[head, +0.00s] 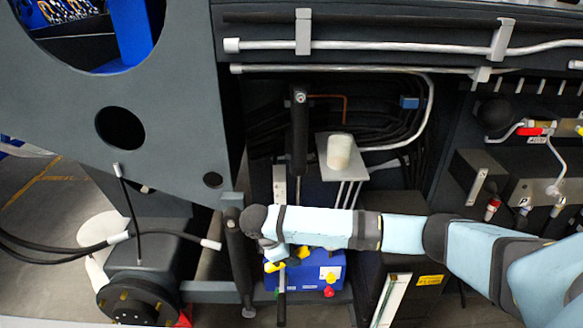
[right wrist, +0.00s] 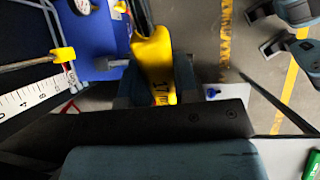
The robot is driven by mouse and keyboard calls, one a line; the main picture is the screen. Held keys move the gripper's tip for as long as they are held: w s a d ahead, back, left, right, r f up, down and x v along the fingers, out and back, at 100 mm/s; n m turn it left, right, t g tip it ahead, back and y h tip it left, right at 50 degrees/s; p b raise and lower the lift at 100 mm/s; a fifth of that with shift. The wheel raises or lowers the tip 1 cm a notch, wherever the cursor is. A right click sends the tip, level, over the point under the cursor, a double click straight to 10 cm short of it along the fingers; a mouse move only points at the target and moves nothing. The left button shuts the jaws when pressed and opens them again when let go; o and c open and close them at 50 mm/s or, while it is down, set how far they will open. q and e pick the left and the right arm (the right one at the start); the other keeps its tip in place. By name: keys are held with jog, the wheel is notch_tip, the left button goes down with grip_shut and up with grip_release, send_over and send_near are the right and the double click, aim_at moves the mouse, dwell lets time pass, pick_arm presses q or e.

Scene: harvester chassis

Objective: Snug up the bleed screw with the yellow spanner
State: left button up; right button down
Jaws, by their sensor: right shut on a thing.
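The yellow spanner (right wrist: 152,55) is in the right wrist view, upright in the picture between the two fingers of my right gripper (right wrist: 156,88). The gripper is shut on it. In the head view my right gripper (head: 279,254) is low in the bay, in front of a blue box, with yellow parts of the spanner (head: 274,266) showing beside it. A short grey cylindrical fitting (right wrist: 112,62) sticks out by the blue box, left of the spanner; I cannot tell if it is the bleed screw or whether the spanner touches it. My left gripper is not in view.
A dark cylinder (head: 240,258) stands just left of my gripper. A brass rod (right wrist: 28,62) and a white scale (right wrist: 30,96) lie left in the wrist view. Cables and pipes fill the bay above.

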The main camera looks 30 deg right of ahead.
jog(key=w+d+r+n+t+h+p, duration=0.1)
jog(key=w+d+r+n+t, duration=0.2)
jog(key=w+r+n+t, duration=0.2)
jog(key=w+d+r+n+t+h+p, duration=0.1)
jog(key=w+d+r+n+t+p, duration=0.1)
jog(key=w+r+n+t, duration=0.4)
notch_tip(320, 180, up, 7)
jog(key=d+n+t, duration=0.1)
jog(key=n+t, duration=0.4)
jog(key=shift+w+d+r+t+h, duration=0.2)
jog(key=shift+d+t+h, duration=0.1)
jog(key=shift+d+t, duration=0.1)
jog(key=shift+s+a, duration=0.1)
jog(key=shift+s, duration=0.05)
jog(key=x, duration=0.4)
jog(key=shift+w+d+r, duration=0.2)
jog(key=shift+w+d, duration=0.05)
jog(key=shift+w, duration=0.1)
jog(key=shift+r, duration=0.1)
